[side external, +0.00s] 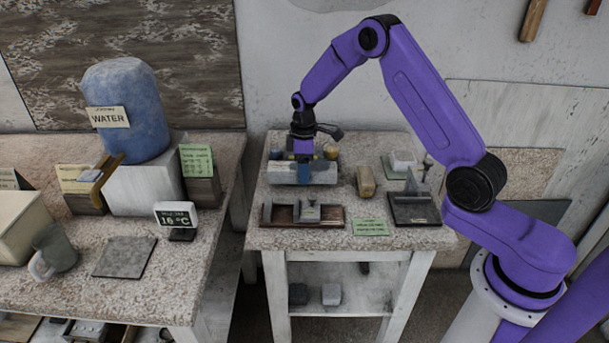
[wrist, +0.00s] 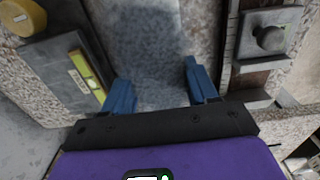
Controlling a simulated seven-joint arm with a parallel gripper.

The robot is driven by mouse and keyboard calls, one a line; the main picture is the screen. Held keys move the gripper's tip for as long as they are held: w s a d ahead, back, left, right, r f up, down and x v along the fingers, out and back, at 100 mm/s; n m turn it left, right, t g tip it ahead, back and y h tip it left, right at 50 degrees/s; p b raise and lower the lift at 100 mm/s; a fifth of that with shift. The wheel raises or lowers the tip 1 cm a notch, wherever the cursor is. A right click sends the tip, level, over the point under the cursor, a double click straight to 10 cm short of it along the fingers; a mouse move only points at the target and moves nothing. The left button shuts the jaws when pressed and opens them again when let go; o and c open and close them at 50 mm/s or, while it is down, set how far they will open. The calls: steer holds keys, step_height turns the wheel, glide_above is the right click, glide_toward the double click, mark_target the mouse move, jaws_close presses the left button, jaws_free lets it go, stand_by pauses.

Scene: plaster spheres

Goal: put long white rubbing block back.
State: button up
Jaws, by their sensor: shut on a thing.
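The long white rubbing block (side external: 318,173) looks pale grey in the side view and lies lengthwise at the back left of the small speckled table. My gripper (side external: 303,158) points down onto the middle of it. In the wrist view my gripper's two blue fingers (wrist: 160,92) stand apart, with the block's grey face (wrist: 158,55) between and beyond them; they are shut on it. The fingertips' contact and the block's underside are hidden, so I cannot tell whether it touches the table.
In front is a wooden tray with a knobbed metal piece (side external: 307,212), also in the wrist view (wrist: 268,40). A tan block (side external: 366,181) and a dark stand (side external: 414,207) are to the right. A green card (side external: 370,227) lies at the front edge. A level vial (wrist: 88,70) shows left.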

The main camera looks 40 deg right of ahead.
steer(key=shift+f, duration=1.15)
steer(key=shift+f, duration=0.2)
steer(key=o, duration=1.2)
steer(key=shift+s, duration=0.1)
steer(key=shift+r, duration=0.1)
